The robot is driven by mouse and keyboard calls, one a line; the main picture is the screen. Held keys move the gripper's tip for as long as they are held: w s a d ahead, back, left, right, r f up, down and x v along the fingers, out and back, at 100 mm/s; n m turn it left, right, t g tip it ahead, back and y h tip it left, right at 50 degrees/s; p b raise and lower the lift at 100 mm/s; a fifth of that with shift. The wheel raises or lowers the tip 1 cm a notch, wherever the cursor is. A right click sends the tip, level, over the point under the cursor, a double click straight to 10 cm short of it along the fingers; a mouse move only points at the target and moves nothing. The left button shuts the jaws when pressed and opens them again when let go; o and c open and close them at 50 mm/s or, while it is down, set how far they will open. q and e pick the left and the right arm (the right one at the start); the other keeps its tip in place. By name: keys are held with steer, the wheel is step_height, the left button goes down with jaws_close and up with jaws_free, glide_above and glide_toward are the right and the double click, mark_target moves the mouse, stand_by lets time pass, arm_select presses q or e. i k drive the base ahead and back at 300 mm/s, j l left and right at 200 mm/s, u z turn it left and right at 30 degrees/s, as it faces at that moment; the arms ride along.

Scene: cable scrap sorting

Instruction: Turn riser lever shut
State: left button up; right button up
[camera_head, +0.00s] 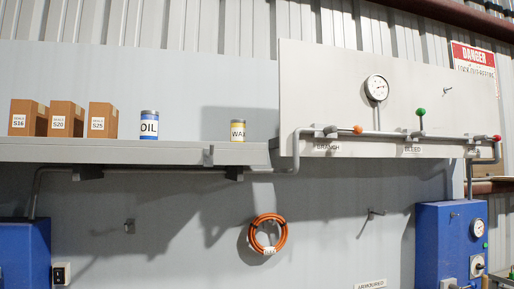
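A grey panel (300,80) on the wall carries a horizontal pipe with several valve levers. The lever at the right end has a red knob (497,138) and lies about level, pointing right along the pipe. The small label (472,153) below it is too small to read. A green-knobbed lever (420,112) stands upright above the label BLEED. An orange-knobbed lever (357,129) lies about level, pointing right, above the label BRANCH. No visible lever label reads riser. Neither of my grippers is in view.
A round gauge (376,88) stands above the pipe. A grey shelf (130,152) at left holds boxes, an OIL can (149,125) and a WAX can (237,131). An orange cable coil (267,234) hangs below. Blue units (440,240) stand at both lower sides.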

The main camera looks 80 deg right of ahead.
mark_target(496, 138)
steer(key=z, duration=4.25)
steer(key=i+l, duration=0.4)
steer(key=i, duration=0.2)
steer(key=i+l+u, duration=0.1)
steer(key=i+l, duration=0.3)
steer(key=i, duration=0.25)
steer(key=i+l, duration=0.45)
steer(key=i, duration=0.15)
